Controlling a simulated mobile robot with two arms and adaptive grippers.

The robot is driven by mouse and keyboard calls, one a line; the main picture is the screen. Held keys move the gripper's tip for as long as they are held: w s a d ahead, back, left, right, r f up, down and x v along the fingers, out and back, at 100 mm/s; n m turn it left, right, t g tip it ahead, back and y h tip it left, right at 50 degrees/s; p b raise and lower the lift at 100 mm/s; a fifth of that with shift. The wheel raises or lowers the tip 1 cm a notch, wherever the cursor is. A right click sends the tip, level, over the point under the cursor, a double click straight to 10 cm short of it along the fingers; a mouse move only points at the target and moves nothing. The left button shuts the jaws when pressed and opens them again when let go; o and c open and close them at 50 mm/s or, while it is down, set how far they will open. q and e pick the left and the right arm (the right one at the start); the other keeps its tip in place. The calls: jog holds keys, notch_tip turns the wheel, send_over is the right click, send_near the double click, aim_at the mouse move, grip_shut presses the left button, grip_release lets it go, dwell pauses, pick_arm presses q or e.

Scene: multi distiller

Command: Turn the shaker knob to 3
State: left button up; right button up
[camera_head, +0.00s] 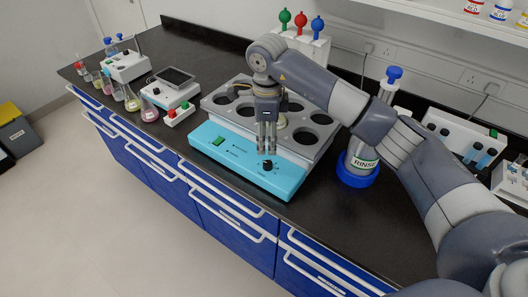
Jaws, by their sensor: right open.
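The shaker (323,158) stands on the black bench, with a grey top full of round holes and a light blue front panel (226,160). A black knob (268,165) sits on the right part of that panel. A green switch (218,141) is on its left part. My right gripper (267,153) points down just above and behind the knob; its fingers are open and empty. Whether a finger touches the knob I cannot tell. The knob's scale is too small to read. My left gripper is not in view.
A bottle marked RINSE (361,157) in a blue ring stands right of the shaker, close to my right arm. The bench's front edge (195,172) runs close before the shaker.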

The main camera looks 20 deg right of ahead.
jog(key=p, duration=0.1)
send_over(267, 163)
jog(key=f, duration=0.2)
jog(key=s+f, duration=0.1)
jog(key=f, duration=0.1)
jog(key=shift+f, duration=0.35)
jog(key=f, duration=0.1)
jog(key=w+f+p, duration=0.1)
jog(key=shift+f, duration=1.2)
jog(key=c, duration=0.6)
grip_shut()
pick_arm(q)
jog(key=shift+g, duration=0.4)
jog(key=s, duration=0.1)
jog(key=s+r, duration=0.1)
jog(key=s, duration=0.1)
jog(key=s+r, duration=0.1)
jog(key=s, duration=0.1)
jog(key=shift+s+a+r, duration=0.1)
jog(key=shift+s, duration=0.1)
